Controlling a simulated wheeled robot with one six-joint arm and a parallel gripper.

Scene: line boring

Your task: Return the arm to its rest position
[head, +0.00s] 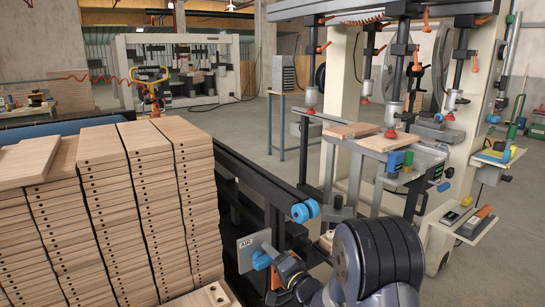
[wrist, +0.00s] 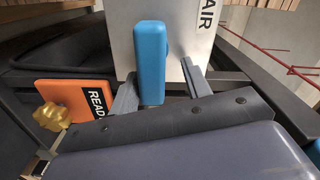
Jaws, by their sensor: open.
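My arm reaches in from the bottom right of the head view, with my gripper (head: 277,257) low beside a grey plate (head: 247,247) that bears a label and a blue handle (head: 262,261). In the wrist view my gripper (wrist: 157,72) is open. Its two grey fingers stand apart on either side of the blue handle (wrist: 151,60). The handle stands in front of the plate, marked "AIR" (wrist: 190,35). I cannot tell whether either finger touches the handle.
An orange plate (wrist: 75,98) reading "READ" with a yellow knob (wrist: 50,116) is close left of my gripper. Stacked wooden boards (head: 140,200) fill the left. The boring machine (head: 345,110) stands right, past a dark rail (head: 255,170) with blue rollers (head: 305,211). Open floor lies behind.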

